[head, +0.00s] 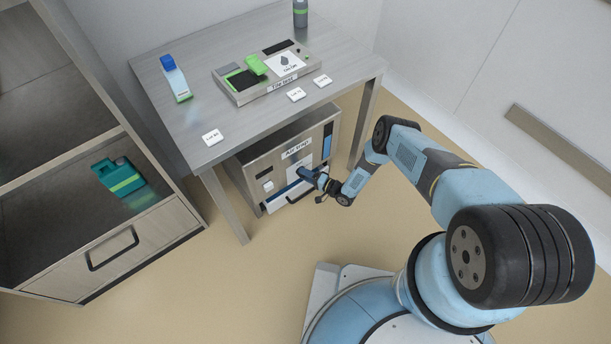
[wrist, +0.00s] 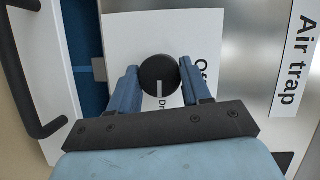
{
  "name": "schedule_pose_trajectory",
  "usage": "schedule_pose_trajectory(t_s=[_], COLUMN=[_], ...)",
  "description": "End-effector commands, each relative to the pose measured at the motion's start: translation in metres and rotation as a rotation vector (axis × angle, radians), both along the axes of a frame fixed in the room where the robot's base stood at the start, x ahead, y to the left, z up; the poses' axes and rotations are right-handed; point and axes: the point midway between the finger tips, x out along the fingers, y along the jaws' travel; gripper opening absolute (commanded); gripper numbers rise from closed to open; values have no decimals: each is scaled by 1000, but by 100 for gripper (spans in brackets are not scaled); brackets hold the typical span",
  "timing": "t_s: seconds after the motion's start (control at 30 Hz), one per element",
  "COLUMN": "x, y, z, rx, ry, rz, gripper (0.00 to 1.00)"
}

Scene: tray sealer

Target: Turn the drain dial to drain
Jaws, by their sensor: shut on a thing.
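The drain dial (wrist: 158,74) is a round black knob on a white plate, seen in the wrist view. Its pale pointer line aims down in the picture, at a label starting "Dr". A label starting "Of" is to its right, partly hidden by a finger. My gripper (wrist: 160,80) is shut on the dial, one blue finger on each side. In the head view my gripper (head: 312,176) is at the front of the metal unit marked "Air trap" (head: 283,150), under the table, and hides the dial.
A black handle (wrist: 40,80) on a white panel is left of the dial in the wrist view. The table (head: 205,90) above holds a tray sealer (head: 255,92), a blue-capped dispenser and white cards. A shelf with a teal device (head: 120,178) and drawer stands left. The floor is open.

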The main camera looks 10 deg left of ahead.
Motion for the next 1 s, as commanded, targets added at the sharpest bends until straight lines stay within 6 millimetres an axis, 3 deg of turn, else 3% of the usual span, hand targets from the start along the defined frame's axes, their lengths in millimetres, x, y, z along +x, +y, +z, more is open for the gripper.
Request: schedule_pose_trajectory(t_s=[0.13, 0.17, 0.4, 0.77, 1.0], x=[1, 1, 0, -1, -13], y=[-2, -2, -1, -6, -41], z=[-2, -2, -1, 0, 1], rx=[-7, -7, -5, -3, -4], ry=[3, 2, 1, 1, 3], rz=[-5, -5, -3, -1, -3], gripper=[18, 50, 73, 73, 73])
